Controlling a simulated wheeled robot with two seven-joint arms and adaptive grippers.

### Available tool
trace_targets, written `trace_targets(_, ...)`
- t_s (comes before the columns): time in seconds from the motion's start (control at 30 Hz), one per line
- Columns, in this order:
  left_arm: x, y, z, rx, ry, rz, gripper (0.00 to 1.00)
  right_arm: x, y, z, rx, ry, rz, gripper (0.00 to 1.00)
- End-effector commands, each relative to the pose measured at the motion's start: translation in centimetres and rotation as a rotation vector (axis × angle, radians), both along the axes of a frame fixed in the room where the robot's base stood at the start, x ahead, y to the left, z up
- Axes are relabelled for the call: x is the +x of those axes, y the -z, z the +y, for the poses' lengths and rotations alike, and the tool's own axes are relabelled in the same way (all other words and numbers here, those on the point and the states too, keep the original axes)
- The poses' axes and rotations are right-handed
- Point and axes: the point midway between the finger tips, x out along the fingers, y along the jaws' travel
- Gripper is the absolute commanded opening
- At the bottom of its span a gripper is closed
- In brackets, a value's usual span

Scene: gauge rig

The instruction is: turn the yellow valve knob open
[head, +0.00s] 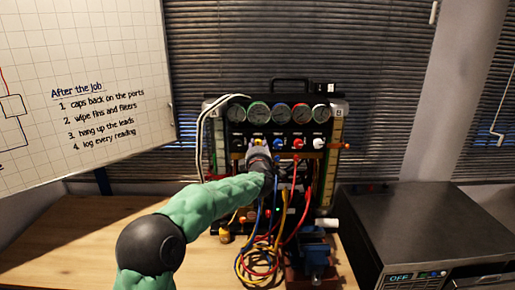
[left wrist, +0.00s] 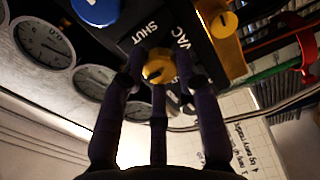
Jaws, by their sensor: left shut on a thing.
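The yellow valve knob (left wrist: 157,68) sits on the dark panel in the left wrist view, beside the printed words SHUT and VAC. My left gripper (left wrist: 160,78) has its three dark fingers around this knob and is shut on it. In the head view the knob (head: 259,141) shows just above my left gripper (head: 260,160), which reaches the panel front from below. A dark mark shows on the knob, but its exact setting is hard to read. My right gripper is in neither view.
The gauge rig carries several round gauges (head: 280,114) above a row of coloured knobs, with a blue knob (head: 278,143) close by. Hoses (head: 262,260) and a blue vise (head: 313,252) crowd below. A grey instrument (head: 425,235) stands right; the table's left is clear.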

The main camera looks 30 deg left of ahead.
Motion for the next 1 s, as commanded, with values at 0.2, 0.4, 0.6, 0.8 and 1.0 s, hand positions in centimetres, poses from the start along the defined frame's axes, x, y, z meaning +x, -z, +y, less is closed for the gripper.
trace_targets(0.2,0.2,0.7,-0.4,-0.003,0.009,0.013,0.56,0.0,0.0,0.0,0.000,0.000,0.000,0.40)
trace_targets(0.4,0.1,0.3,-0.2,-0.001,0.004,0.006,0.56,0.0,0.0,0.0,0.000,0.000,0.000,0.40)
trace_targets(0.6,-0.5,0.1,-0.5,0.000,0.003,0.003,0.56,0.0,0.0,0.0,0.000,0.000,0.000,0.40)
trace_targets(0.8,-2.8,0.0,-1.9,0.000,0.005,0.002,0.56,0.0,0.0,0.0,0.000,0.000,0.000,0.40)
trace_targets(1.0,-5.8,0.2,-3.9,0.000,0.008,0.005,0.56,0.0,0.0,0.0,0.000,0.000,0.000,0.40)
